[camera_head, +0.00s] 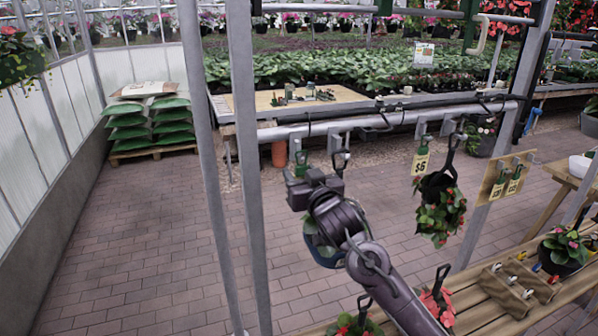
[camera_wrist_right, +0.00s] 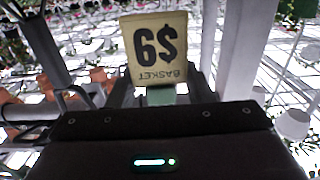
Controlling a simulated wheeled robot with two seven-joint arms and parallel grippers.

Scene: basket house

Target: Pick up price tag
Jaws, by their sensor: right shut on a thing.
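My right gripper (camera_head: 312,184) is in the middle of the head view, beside a hanging pot at the metal rail. In the right wrist view, a cream price tag (camera_wrist_right: 155,47) stands upside down between my right gripper's fingers (camera_wrist_right: 158,95), which are shut on its green lower end. It bears a large dollar price and the word BASKET. In the head view the gripper hides this tag's face; a green clip (camera_head: 300,162) shows just above it. Another yellow $6 tag (camera_head: 420,163) hangs from the rail to the right. My left gripper is not in view.
A blue hanging pot (camera_head: 322,250) is partly behind my right arm. A black hanging basket with red flowers (camera_head: 440,205) hangs to the right. A wooden board with tags (camera_head: 506,178) stands beyond it. A slatted bench (camera_head: 500,300) is at lower right. Grey posts (camera_head: 245,150) stand left of the gripper.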

